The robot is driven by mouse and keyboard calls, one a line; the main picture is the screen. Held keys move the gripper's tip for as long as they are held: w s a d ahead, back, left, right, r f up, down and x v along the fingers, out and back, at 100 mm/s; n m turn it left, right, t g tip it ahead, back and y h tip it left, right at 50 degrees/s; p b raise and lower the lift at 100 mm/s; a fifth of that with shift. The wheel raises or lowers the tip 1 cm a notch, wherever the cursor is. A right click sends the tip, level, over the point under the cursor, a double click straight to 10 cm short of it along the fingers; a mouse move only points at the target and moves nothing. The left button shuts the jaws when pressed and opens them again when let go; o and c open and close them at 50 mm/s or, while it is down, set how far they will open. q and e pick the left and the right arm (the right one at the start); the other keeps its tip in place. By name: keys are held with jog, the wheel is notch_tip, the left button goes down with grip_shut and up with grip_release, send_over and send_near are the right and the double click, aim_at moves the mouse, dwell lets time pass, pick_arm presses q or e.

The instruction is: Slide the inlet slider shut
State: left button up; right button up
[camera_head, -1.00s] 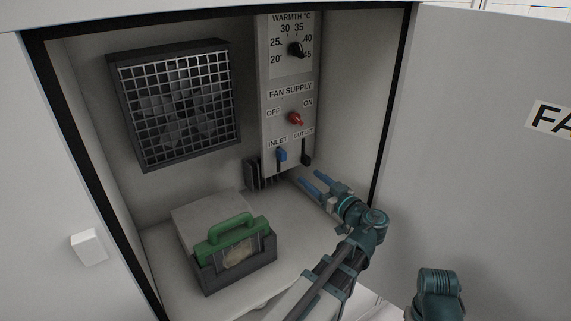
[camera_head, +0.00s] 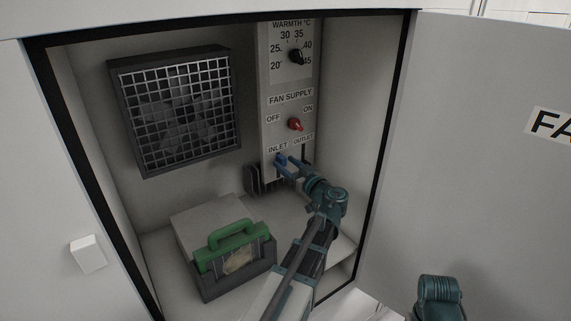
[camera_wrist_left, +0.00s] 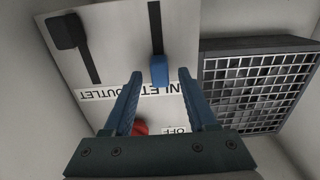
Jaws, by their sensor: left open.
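The inlet slider's blue knob (camera_wrist_left: 160,70) sits at the label end of its dark slot (camera_wrist_left: 155,26) on the control panel. In the head view the knob (camera_head: 280,158) is just below the INLET label, partly hidden by the fingers. My left gripper (camera_head: 287,165) is open in front of it. In the left wrist view the blue fingers (camera_wrist_left: 159,74) lie one on each side of the knob, with gaps visible; I cannot tell whether they reach its depth. My right gripper is not visible; only a teal arm part shows at the lower right.
The outlet slider's black knob (camera_wrist_left: 64,32) is beside the inlet slot. A red fan knob (camera_head: 295,124) is above. A fan grille (camera_head: 178,108) is on the back wall. A green-handled block (camera_head: 233,245) sits on the cabinet floor. The open door (camera_head: 480,170) stands at right.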

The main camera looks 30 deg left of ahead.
pick_arm(q)
jog(key=shift+w+a, duration=0.2)
jog(key=shift+a, duration=0.2)
grip_shut()
dwell(1.3)
